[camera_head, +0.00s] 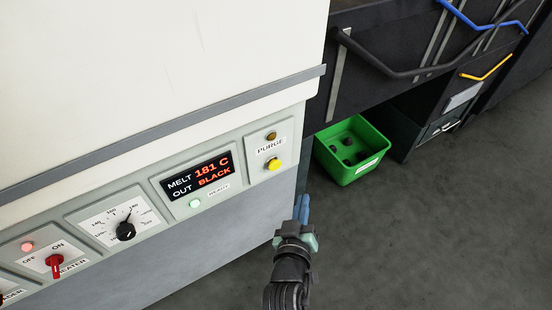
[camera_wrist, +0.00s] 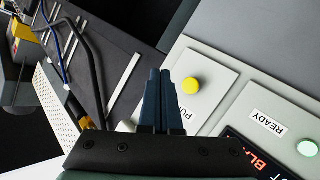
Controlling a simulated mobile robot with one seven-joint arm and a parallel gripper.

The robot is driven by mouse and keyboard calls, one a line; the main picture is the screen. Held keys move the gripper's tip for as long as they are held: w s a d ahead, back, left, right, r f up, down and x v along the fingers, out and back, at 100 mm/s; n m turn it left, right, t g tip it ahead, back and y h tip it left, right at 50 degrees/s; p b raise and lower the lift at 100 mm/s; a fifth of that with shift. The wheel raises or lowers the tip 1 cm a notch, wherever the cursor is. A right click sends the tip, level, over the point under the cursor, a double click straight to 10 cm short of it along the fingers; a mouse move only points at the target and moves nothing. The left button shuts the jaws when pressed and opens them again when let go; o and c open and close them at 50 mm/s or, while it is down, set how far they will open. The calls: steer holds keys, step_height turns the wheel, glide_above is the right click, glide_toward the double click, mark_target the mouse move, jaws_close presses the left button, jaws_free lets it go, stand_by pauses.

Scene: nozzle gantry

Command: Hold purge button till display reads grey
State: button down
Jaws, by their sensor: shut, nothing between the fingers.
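The yellow purge button (camera_head: 273,164) sits on a light panel under the PURGE label, at the right end of the machine's control strip. It also shows in the wrist view (camera_wrist: 191,85), just right of my fingertips. The display (camera_head: 198,176) reads MELT 181 C and OUT BLACK in lit letters; only part of it (camera_wrist: 258,155) shows in the wrist view. My gripper (camera_head: 302,207) is shut and empty. It is to the lower right of the button in the head view, and no contact with the button shows.
A green READY light (camera_head: 195,204) is lit below the display. A temperature dial (camera_head: 126,231) and a red heater switch (camera_head: 55,265) are farther left. A green bin (camera_head: 352,150) with dark pieces stands on the floor below hanging hoses (camera_head: 400,72). The floor at right is clear.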

mark_target(279, 166)
steer(key=shift+s+f, duration=0.15)
steer(key=shift+f, duration=0.1)
steer(key=w+a+b, duration=0.5)
steer(key=w+b, duration=0.1)
steer(key=w, duration=0.1)
steer(key=shift+b, duration=0.4)
steer(key=shift+w+a, duration=0.2)
steer(key=shift+w, duration=0.05)
stand_by(1.8)
steer(key=shift+w+a, duration=0.15)
steer(key=shift+w, duration=0.05)
steer(key=shift+w+a+b, duration=0.4)
steer(key=shift+w+b, duration=0.05)
steer(key=shift+b, duration=0.2)
stand_by(3.8)
